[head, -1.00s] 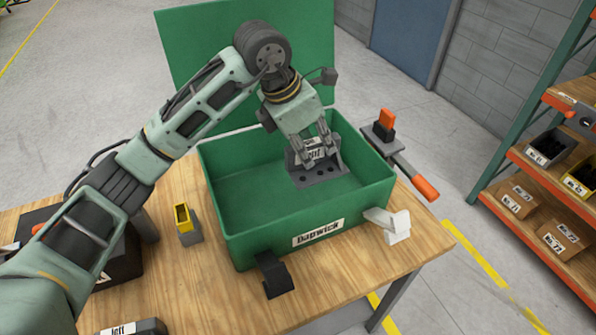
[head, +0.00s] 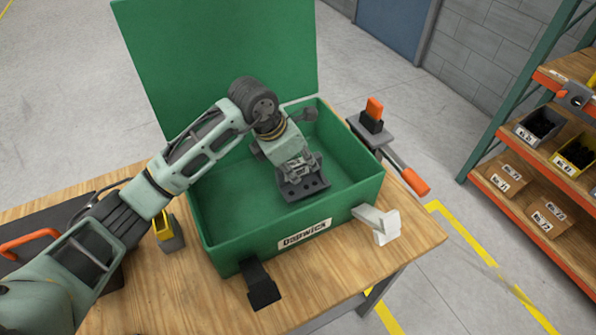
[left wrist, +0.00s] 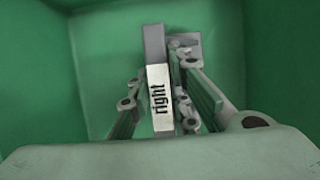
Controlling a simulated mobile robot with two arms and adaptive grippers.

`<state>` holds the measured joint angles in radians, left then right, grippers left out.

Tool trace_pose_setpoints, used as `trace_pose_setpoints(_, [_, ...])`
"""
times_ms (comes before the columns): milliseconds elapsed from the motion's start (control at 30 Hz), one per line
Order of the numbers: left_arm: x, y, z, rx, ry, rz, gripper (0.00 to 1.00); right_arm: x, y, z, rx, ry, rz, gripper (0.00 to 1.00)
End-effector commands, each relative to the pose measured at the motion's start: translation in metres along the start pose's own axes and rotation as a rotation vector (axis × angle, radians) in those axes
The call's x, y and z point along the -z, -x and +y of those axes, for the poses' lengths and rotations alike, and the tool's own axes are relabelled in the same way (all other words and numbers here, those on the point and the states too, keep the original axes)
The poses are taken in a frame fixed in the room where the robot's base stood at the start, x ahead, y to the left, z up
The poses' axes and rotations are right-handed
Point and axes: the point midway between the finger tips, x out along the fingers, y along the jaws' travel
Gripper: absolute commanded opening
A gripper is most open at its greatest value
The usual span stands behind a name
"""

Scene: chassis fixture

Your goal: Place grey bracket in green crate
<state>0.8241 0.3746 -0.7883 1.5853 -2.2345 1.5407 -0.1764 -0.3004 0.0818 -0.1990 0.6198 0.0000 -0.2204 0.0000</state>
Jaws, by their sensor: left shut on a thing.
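The green crate (head: 236,248) stands on the wooden table with its lid raised at the back. My left gripper (head: 298,166) reaches down into the crate and is shut on the grey bracket (head: 304,188). The bracket is dark grey with several holes in its base plate. I cannot tell whether the bracket touches the crate floor. My right gripper is not in view.
A clamp with an orange handle (head: 415,182) sits at the table's right side. A pale bracket-like piece (head: 379,224) and a black latch (head: 262,286) are at the crate's front. A shelf with bins (head: 540,128) stands right.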

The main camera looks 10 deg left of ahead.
Motion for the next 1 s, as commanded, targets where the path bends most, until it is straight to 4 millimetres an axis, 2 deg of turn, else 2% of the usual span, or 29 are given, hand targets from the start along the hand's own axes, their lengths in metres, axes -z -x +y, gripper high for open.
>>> trace_pose_setpoints(100, [0.005,-0.013,-0.001,0.004,0.001,0.001,0.00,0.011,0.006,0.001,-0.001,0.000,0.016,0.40])
trace_pose_setpoints(233, [0.011,-0.028,-0.001,0.002,0.000,-0.001,0.00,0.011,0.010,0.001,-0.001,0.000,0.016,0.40])
trace_pose_setpoints(567, [0.013,-0.033,0.000,0.000,-0.001,-0.001,0.00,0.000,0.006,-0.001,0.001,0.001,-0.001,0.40])
trace_pose_setpoints(600, [0.014,-0.033,-0.001,0.001,-0.001,0.001,0.19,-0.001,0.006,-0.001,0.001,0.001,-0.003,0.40])
trace_pose_setpoints(700, [0.014,-0.033,-0.001,0.001,-0.001,0.001,0.28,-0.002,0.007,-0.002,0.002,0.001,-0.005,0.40])
trace_pose_setpoints(800, [0.014,-0.033,-0.001,0.001,0.000,0.002,0.36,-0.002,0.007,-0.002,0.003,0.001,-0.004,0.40])
trace_pose_setpoints(1000, [0.014,-0.032,-0.001,0.001,0.000,0.002,0.36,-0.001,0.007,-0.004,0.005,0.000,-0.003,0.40])
